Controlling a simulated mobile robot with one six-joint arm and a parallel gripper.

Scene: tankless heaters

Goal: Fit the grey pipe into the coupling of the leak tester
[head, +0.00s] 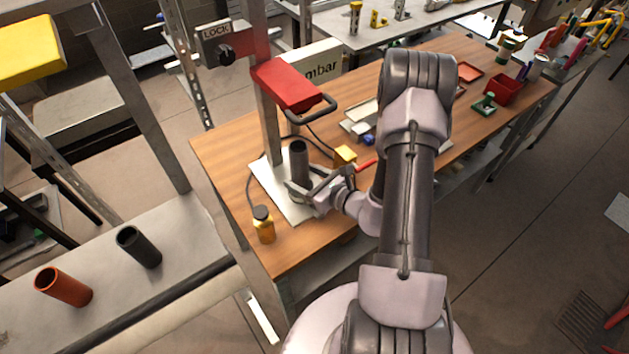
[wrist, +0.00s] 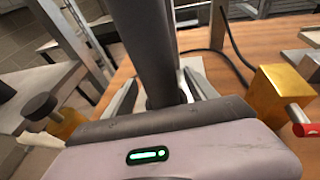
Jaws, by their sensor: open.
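A dark grey pipe (head: 299,160) stands upright over the white base plate (head: 268,180) of the leak tester. The tester has a metal column and a red head (head: 290,86) with a black handle. My gripper (head: 305,190) is open, with its jaws around the lower part of the pipe. In the wrist view the pipe (wrist: 150,50) rises upright, slightly tilted in the picture, just in front of the gripper body. The pipe's foot and the coupling are hidden by the gripper, so I cannot tell how deep the pipe sits.
An amber bottle with a black cap (head: 264,224) stands at the bench's near left corner. A yellow block with a red lever (head: 346,154) lies right of the pipe. A second dark pipe (head: 139,247) and an orange-brown pipe (head: 63,286) stand on the left grey surface.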

